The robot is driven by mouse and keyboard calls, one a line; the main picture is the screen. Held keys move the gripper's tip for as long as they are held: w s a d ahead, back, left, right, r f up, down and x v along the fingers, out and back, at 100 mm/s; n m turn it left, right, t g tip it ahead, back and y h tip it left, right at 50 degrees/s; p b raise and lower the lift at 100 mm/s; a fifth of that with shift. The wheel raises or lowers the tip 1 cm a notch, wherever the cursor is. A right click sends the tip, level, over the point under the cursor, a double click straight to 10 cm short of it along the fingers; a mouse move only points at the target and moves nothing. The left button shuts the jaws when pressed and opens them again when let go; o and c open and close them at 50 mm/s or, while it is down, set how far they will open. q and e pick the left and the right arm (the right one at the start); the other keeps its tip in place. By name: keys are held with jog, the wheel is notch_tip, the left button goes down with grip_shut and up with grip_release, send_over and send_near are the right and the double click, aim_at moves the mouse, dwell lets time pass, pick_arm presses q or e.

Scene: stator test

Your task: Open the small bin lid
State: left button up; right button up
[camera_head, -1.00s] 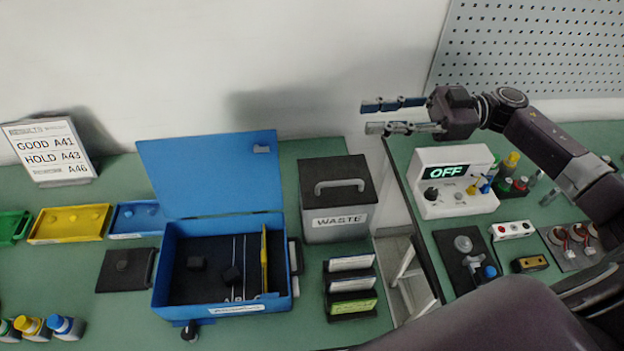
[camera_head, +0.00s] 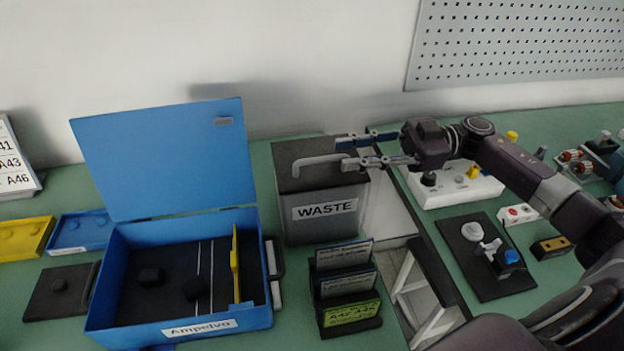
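The small bin is a dark grey box labelled WASTE (camera_head: 328,222), standing on the green bench right of the blue case. Its dark lid (camera_head: 300,152) lies closed on top, with a light grey bar handle (camera_head: 322,163) across it. My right gripper (camera_head: 345,154) comes in from the right, with its two fingers spread apart and pointing left. The fingertips are over the lid's right part, close to the right end of the handle. I cannot tell whether they touch it. Nothing is held between them. My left gripper is out of view.
An open blue case (camera_head: 200,318) with a raised blue lid stands left of the bin. A card rack (camera_head: 345,285) stands in front of the bin. A gap separates this bench from the right one, which holds a white device (camera_head: 455,187).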

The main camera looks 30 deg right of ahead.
aim_at(303, 162)
jog(key=shift+f, duration=0.35)
jog(key=shift+a, duration=0.25)
jog(key=p+x, duration=0.1)
jog(key=x, duration=0.6)
jog(key=shift+a+r+p, duration=0.1)
jog(key=shift+p, duration=0.3)
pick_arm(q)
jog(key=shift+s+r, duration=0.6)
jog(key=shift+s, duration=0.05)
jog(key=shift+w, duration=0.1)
pick_arm(e)
grip_shut()
